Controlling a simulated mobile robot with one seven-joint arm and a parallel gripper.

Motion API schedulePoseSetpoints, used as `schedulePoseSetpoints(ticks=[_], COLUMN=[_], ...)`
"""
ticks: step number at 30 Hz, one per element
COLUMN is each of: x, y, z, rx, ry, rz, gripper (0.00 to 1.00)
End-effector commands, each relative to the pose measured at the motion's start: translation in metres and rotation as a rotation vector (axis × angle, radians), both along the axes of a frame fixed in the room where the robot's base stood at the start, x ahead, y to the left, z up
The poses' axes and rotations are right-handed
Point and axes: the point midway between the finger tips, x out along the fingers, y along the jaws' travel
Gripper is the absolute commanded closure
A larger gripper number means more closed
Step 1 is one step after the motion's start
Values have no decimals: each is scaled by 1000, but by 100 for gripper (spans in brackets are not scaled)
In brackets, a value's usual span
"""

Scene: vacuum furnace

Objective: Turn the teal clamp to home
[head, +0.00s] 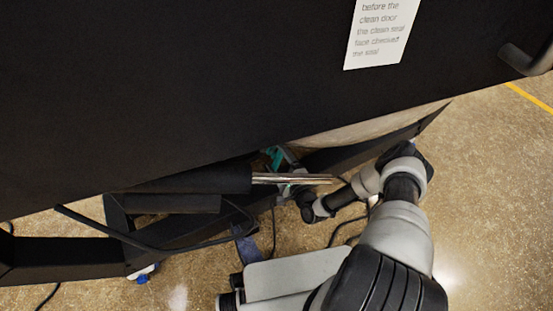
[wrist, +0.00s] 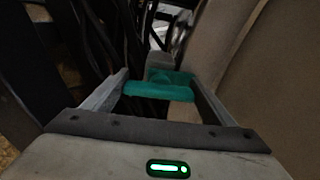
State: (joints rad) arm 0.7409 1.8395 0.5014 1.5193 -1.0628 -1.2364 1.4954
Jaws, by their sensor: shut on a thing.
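The teal clamp (wrist: 160,88) is in the middle of the wrist view, a bar with a raised block behind it. My gripper (wrist: 160,79) has one finger at each end of the teal bar and is shut on it. In the head view a small part of the teal clamp (head: 274,156) shows under the black furnace body, behind a shiny rod. My arm reaches in there from the lower right, and the fingers are hard to make out in that view. The contact faces of the fingers are not clearly visible.
The large black furnace panel (head: 180,90) with a white label (head: 377,32) overhangs the clamp. The shiny rod (head: 290,179) and black frame bars lie close to my wrist. Dark cables (wrist: 95,40) hang at left in the wrist view, and a beige curved wall (wrist: 275,80) stands at right.

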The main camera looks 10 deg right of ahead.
Motion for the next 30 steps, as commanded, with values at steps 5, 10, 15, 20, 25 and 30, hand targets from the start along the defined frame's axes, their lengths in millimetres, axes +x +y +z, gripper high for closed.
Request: schedulePoseSetpoints(ticks=[5,10,15,20,25,30], x=[2,2,2,2,2,1], y=[1,1,1,1,1,0], z=[2,2,2,2,2,2], rx=[59,86,94,95,95,92], ry=[15,23,26,26,26,28], rz=[0,0,0,0,0,0], gripper=[44,45,44,44,10,3])
